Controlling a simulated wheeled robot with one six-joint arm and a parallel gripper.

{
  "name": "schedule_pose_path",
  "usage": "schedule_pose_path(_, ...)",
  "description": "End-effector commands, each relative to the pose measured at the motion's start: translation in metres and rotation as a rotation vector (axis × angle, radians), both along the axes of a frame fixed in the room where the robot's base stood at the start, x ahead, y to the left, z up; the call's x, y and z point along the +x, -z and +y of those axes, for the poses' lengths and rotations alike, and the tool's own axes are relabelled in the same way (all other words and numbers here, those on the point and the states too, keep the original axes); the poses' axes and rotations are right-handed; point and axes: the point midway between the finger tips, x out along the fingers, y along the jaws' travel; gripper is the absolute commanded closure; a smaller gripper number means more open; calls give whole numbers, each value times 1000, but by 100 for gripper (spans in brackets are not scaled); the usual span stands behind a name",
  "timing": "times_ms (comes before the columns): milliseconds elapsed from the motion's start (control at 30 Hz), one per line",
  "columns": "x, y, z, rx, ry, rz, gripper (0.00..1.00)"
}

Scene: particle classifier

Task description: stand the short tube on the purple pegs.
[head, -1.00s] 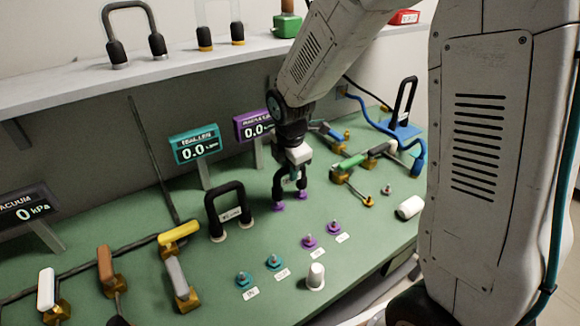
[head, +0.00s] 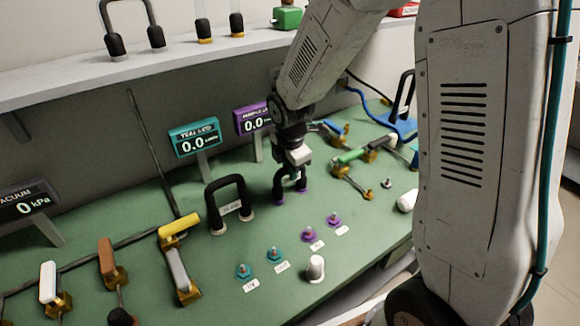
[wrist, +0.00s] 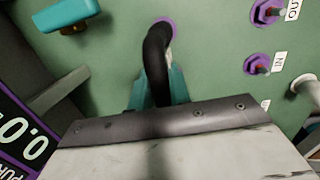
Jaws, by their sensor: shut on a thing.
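The short tube (head: 278,186) is a black upside-down U with purple ends. My gripper (head: 292,172) is shut on its top, and the tube hangs upright below the jaws. Its purple ends are at or close to the green bench; I cannot tell if they touch. In the wrist view, the tube (wrist: 157,55) runs between my teal fingers (wrist: 158,88), with one purple end at the top. The two purple pegs (head: 309,235) (head: 334,219) stand bare, nearer the front and right of the tube. They also show at upper right in the wrist view (wrist: 257,65) (wrist: 268,12).
Two teal pegs (head: 244,271) (head: 274,253) stand left of the purple ones. A taller black tube with white ends (head: 229,205) stands left of my gripper. A white knob (head: 316,268) is in front. The purple display (head: 254,119) is behind, and valves and pipes (head: 352,158) are right.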

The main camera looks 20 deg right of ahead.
Motion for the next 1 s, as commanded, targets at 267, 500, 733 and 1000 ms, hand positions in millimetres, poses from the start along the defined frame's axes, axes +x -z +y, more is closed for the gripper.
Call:
schedule_pose_path(267,0,1,0,0,0,0,55)
schedule_pose_path(500,0,-4,0,0,0,-2,55)
schedule_pose_path(733,-5,-41,3,1,0,-5,55)
schedule_pose_path(1000,-10,-73,5,1,0,-3,55)
